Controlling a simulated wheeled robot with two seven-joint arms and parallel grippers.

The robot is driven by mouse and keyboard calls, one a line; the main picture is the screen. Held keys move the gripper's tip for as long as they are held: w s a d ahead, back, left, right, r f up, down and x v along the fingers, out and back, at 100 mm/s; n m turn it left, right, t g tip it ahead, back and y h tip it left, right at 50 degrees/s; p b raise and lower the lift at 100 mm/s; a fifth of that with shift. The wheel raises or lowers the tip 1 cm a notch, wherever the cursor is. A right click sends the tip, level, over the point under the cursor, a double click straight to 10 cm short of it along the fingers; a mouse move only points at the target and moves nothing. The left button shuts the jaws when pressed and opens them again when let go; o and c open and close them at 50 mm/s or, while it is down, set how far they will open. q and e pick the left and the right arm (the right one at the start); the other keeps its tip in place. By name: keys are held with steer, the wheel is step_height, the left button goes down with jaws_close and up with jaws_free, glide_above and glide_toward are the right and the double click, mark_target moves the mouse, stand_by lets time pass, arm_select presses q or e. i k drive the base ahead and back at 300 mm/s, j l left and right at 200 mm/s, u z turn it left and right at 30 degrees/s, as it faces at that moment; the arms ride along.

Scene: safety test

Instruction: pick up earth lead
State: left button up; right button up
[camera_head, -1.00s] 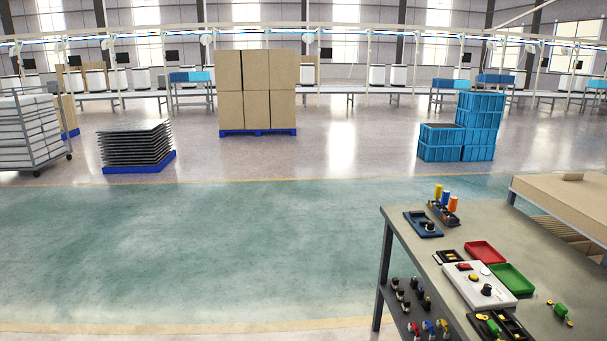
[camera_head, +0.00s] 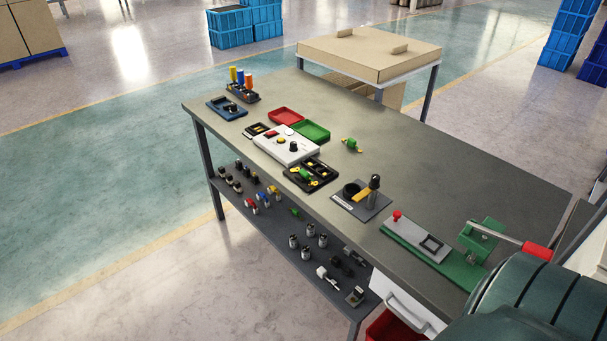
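A small green piece with yellow ends (camera_head: 351,145) lies alone on the grey workbench (camera_head: 440,160), right of the green tray; its colours fit an earth lead. Another green and yellow piece (camera_head: 305,174) lies in a black compartment tray (camera_head: 325,181) at the bench's near edge. I cannot tell for certain which one is the earth lead. Neither of my grippers is in view.
A white tester box (camera_head: 286,147) with knobs, a red tray (camera_head: 285,116) and a green tray (camera_head: 311,131) stand nearby. A tool stand (camera_head: 363,197) and a green fixture (camera_head: 455,265) lie nearer. A lower shelf (camera_head: 270,222) holds small parts. The bench's right rear is clear.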

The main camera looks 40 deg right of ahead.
mark_target(304, 173)
steer(key=i+z, duration=0.1)
steer(key=z, duration=0.7)
steer(key=i+j+z, duration=0.55)
steer(key=z, duration=0.25)
steer(key=i+j, duration=0.15)
steer(key=j, duration=0.15)
steer(key=i+j+z, duration=0.1)
steer(key=j, duration=0.2)
steer(key=i+j, duration=0.2)
steer(key=j, duration=0.15)
